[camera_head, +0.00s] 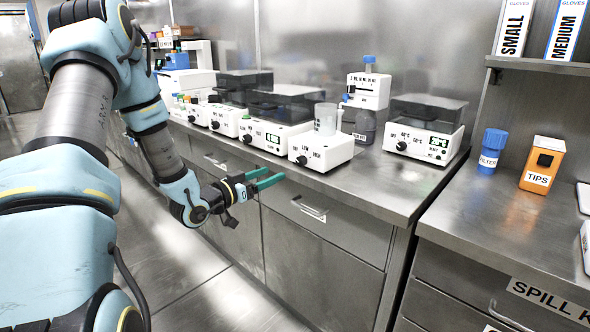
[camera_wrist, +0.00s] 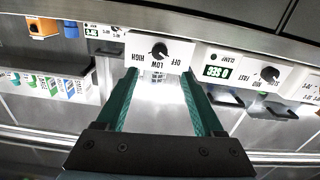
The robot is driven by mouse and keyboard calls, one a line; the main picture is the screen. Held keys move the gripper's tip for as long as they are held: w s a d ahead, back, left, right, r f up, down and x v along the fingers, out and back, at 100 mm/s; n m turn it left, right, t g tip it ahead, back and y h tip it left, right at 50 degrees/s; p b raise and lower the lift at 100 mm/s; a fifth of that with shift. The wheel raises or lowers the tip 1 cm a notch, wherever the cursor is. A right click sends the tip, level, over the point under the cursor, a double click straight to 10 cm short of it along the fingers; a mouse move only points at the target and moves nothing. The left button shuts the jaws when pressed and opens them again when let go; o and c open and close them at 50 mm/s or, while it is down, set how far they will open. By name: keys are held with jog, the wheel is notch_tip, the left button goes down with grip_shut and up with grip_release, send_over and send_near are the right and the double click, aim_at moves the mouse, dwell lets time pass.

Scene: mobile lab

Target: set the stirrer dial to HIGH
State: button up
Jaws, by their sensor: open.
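The stirrer (camera_head: 328,153) is a white box on the steel counter, with a clear beaker (camera_head: 326,117) on top. Its black dial (camera_head: 302,160) is on the front face, with OFF, LOW and HIGH printed around it. In the upside-down wrist view the dial (camera_wrist: 159,50) lies just beyond and between my fingertips. I cannot tell for sure which label its pointer faces. My gripper (camera_head: 277,176) has green fingers, open and empty, in front of the counter edge and apart from the stirrer. The fingers also show in the wrist view (camera_wrist: 159,73).
Left of the stirrer is a white device with a dark lid (camera_head: 274,135) and a lit display. Drawers with handles (camera_head: 309,209) lie below the counter. The floor in front is clear.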

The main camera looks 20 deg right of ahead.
aim_at(299, 162)
jog(key=p+x, duration=0.2)
jog(key=x, duration=0.8)
jog(key=shift+w+d, duration=0.15)
jog(key=shift+d, duration=0.2)
grip_shut()
